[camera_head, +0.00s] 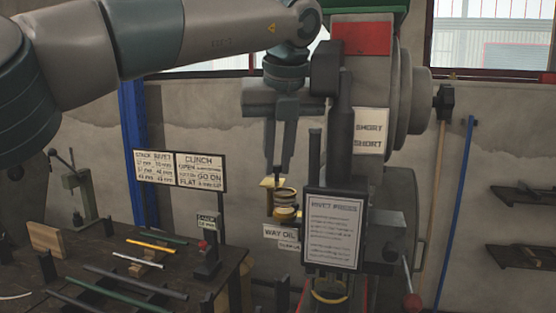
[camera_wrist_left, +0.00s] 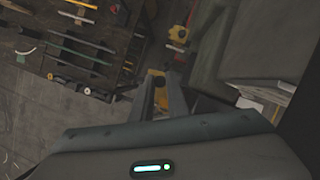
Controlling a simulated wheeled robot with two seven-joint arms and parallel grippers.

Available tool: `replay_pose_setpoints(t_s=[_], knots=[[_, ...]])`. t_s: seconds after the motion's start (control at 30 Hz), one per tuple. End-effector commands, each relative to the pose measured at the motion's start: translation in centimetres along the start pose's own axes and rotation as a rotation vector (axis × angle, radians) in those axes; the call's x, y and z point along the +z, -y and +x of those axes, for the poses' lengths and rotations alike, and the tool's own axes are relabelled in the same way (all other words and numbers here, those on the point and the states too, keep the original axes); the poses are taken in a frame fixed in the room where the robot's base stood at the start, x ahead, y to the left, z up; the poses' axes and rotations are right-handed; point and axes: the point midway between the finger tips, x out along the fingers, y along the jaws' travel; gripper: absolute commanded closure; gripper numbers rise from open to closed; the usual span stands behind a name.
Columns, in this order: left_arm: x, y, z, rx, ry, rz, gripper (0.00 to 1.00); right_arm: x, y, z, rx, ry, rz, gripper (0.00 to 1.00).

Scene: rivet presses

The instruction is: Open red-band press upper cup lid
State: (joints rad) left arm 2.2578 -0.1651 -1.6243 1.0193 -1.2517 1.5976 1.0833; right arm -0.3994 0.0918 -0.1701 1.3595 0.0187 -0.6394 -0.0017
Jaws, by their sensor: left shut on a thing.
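The press has a red panel (camera_head: 362,38) near its top. On its left side are a brass upper cup (camera_head: 286,194) and a smaller lower cup (camera_head: 284,214) above a "WAY OIL" label (camera_head: 279,232). A flat yellow lid piece (camera_head: 271,183) shows at the upper cup's left rim. My left gripper (camera_head: 279,168) points down just above it, its fingers closed on a small part there. In the left wrist view a yellow piece (camera_wrist_left: 158,79) lies between the fingertips (camera_wrist_left: 161,88). The exact contact and the lid's angle are hard to tell. My right gripper is out of view.
A "RIVET PRESS" placard (camera_head: 335,230) stands close right of the cups. A red-knobbed lever (camera_head: 411,300) is at lower right.

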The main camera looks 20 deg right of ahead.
Motion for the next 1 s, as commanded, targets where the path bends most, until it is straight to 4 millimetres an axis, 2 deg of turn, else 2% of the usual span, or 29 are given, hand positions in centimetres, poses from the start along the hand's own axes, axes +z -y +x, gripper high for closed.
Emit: replay_pose_setpoints(t_s=[0.23, 0.27, 0.3, 0.33, 0.77, 1.0], knots=[[0.1, 0.0, -0.1, -0.002, 0.004, -0.001, 1.0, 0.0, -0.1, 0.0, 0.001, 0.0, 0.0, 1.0], [0.1, 0.0, -0.1, -0.002, 0.004, -0.001, 0.81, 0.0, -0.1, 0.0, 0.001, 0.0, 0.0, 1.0], [0.1, 0.0, -0.1, -0.002, 0.004, -0.001, 0.72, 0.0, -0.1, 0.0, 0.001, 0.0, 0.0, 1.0], [0.1, 0.0, -0.1, -0.002, 0.003, -0.001, 0.68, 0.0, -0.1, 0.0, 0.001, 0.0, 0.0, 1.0], [0.1, 0.0, -0.4, -0.001, 0.002, 0.001, 0.68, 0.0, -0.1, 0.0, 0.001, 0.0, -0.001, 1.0], [0.0, 0.1, -2.8, -0.003, 0.002, 0.001, 0.68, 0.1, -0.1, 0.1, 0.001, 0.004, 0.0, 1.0]])
